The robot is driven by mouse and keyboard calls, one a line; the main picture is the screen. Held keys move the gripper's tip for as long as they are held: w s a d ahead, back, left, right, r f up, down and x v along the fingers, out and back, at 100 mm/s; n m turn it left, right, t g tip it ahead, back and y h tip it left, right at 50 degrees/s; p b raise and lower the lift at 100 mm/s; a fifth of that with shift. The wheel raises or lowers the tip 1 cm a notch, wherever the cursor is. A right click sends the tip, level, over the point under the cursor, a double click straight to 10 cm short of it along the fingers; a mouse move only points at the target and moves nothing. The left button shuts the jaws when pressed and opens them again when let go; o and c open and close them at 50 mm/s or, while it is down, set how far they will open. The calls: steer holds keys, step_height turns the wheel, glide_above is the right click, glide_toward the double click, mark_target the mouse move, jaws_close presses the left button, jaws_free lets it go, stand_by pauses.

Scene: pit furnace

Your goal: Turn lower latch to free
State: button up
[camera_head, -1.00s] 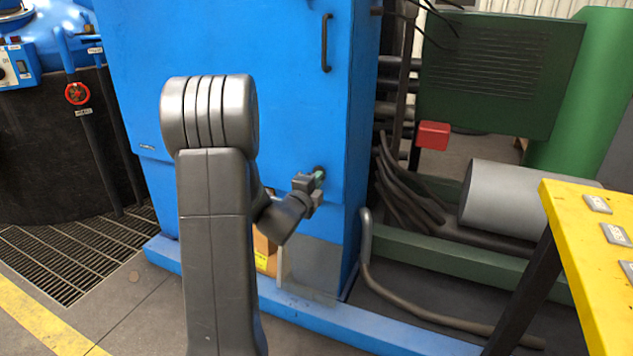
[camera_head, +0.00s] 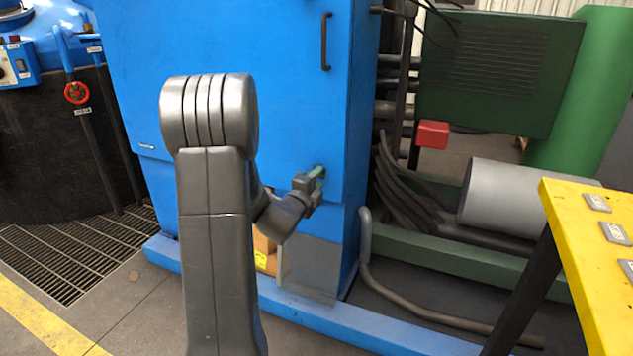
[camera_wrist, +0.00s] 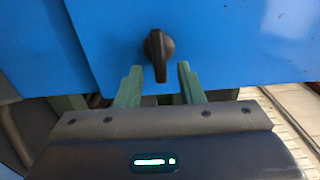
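The lower latch (camera_wrist: 158,52) is a small black turning knob on the lower part of the blue cabinet door (camera_head: 250,90). In the wrist view its grip points roughly up and down, leaning slightly. My gripper (camera_wrist: 155,85) is open, with one green finger on each side below the knob. The knob's lower end reaches toward the gap between the fingertips. I cannot tell whether either finger touches it. In the head view my gripper (camera_head: 321,180) is at the door's lower right, and it mostly hides the latch.
A black door handle (camera_head: 325,42) is higher on the cabinet. A yellow table (camera_head: 590,265) with grey tags stands at the right. A bent pipe (camera_head: 420,295) and a grey cylinder (camera_head: 515,200) lie right of the cabinet. A blue base rail (camera_head: 340,322) runs along the floor.

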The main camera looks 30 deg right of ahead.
steer(key=p+v, duration=0.2)
steer(key=v, duration=1.1)
steer(key=shift+s+a, duration=0.25)
steer(key=shift+d, duration=0.1)
steer(key=b+x, duration=0.2)
steer(key=x, duration=1.1)
steer(key=shift+w+d, duration=0.2)
steer(key=shift+w, duration=0.1)
steer(key=shift+a, duration=0.1)
